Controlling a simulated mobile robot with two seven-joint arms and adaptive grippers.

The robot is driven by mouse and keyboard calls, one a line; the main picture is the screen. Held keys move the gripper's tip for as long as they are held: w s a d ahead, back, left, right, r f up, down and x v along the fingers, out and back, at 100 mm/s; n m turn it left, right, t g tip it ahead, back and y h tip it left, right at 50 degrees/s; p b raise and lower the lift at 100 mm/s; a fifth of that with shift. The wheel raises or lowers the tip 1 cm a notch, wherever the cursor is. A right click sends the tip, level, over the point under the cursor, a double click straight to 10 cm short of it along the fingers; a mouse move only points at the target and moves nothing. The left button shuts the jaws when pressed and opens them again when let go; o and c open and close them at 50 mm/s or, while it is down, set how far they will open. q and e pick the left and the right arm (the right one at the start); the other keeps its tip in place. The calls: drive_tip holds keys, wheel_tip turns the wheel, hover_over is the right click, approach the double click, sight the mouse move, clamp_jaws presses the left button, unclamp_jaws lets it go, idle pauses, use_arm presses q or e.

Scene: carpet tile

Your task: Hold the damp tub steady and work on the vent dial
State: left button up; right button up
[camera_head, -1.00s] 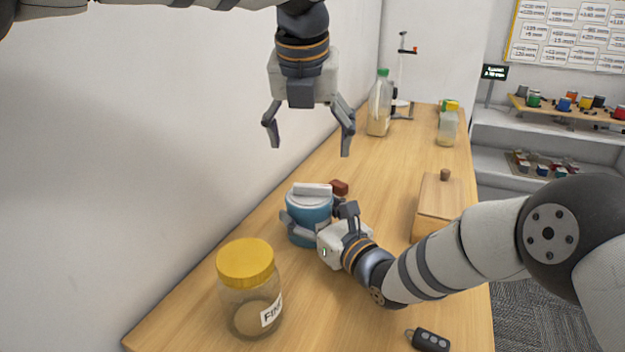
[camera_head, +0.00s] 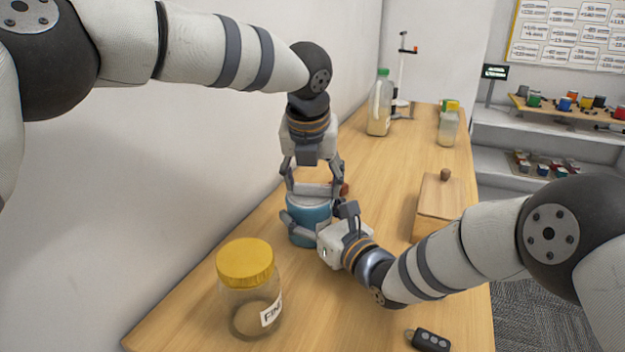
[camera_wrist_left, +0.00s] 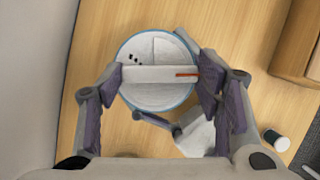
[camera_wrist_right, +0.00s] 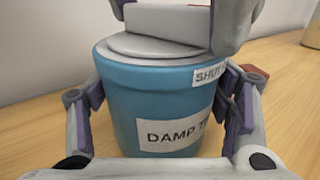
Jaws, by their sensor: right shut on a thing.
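The blue damp tub (camera_head: 310,211) stands upright on the wooden counter, and its "DAMP" label shows in the right wrist view (camera_wrist_right: 175,130). My right gripper (camera_head: 312,224) is shut on the tub's sides, with a finger on each side in the right wrist view. The vent dial (camera_wrist_left: 150,75) is a pale bar across the tub's round lid, with an orange line at its right end. Dark dots show on the lid's left part. My left gripper (camera_wrist_left: 163,82) points down over the lid, open, with its fingers at the bar's two ends. I cannot tell whether they touch it.
A yellow-lidded jar (camera_head: 250,290) stands in front of the tub, close by. A wooden box (camera_head: 438,208) is to the right, and a key fob (camera_head: 430,340) lies near the front edge. A red block (camera_head: 345,189) is behind the tub. The wall is close on the left.

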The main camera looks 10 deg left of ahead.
use_arm(q)
drive_tip(key=shift+w+n+y, duration=0.1)
drive_tip(key=shift+n+y, duration=0.4)
drive_tip(key=shift+n, duration=0.8)
drive_tip(key=o, duration=1.2)
drive_tip(key=shift+c, duration=0.2)
drive_tip(key=v, duration=1.2)
drive_tip(key=shift+w+d, duration=0.1)
drive_tip(key=shift+w, duration=0.05)
